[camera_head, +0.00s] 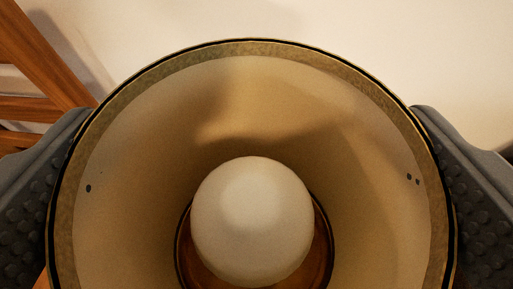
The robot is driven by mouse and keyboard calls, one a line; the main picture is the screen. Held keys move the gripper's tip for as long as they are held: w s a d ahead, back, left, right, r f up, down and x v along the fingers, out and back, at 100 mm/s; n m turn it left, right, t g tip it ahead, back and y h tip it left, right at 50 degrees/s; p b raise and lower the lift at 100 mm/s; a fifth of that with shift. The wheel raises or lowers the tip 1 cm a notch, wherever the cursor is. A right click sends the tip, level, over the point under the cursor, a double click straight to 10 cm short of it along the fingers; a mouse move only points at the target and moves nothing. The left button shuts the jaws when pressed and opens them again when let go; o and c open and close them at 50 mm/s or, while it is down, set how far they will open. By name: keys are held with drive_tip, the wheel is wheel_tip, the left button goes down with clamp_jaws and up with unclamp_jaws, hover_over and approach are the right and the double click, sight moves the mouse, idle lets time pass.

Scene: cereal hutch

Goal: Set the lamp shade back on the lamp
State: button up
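The lamp shade (160,130) fills most of the view, and I look down into its wide, dark-edged rim. Its inner wall is cream to tan. The round white bulb (252,215) of the lamp shows inside the shade, in front of a smaller dark ring with a brown surface (322,260). My gripper (252,190) has its grey, studded fingers pressed against the left and right outer sides of the shade. Whether the shade rests on the lamp is hidden.
Brown wooden slats (40,60) stand at the upper left. A pale, plain surface (330,25) lies behind the shade at the top and right.

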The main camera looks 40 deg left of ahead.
drive_tip(key=shift+f, duration=0.1)
idle(0.3)
drive_tip(key=o, duration=0.9)
drive_tip(key=p+v, duration=0.2)
drive_tip(key=v, duration=1.1)
drive_tip(key=shift+s+d, duration=0.25)
drive_tip(key=shift+s, duration=0.05)
drive_tip(key=w+d+r+m+t+h, duration=0.2)
drive_tip(key=d+r+h, duration=0.35)
drive_tip(key=r, duration=0.85)
drive_tip(key=w+d+r+m+t+h, duration=0.25)
drive_tip(key=d+r, duration=0.65)
drive_tip(key=r, duration=0.5)
drive_tip(key=s+r+m, duration=0.1)
drive_tip(key=s+r, duration=0.4)
drive_tip(key=r, duration=0.1)
drive_tip(key=s+a+r+m, duration=0.1)
drive_tip(key=s+r, duration=0.5)
drive_tip(key=r, duration=0.1)
drive_tip(key=s+a+r+m, duration=0.1)
drive_tip(key=s+r, duration=0.4)
drive_tip(key=r, duration=0.2)
drive_tip(key=shift+s+a+r+m+t+h, duration=0.25)
drive_tip(key=shift+s+t+h, duration=0.1)
drive_tip(key=shift+s+h, duration=0.05)
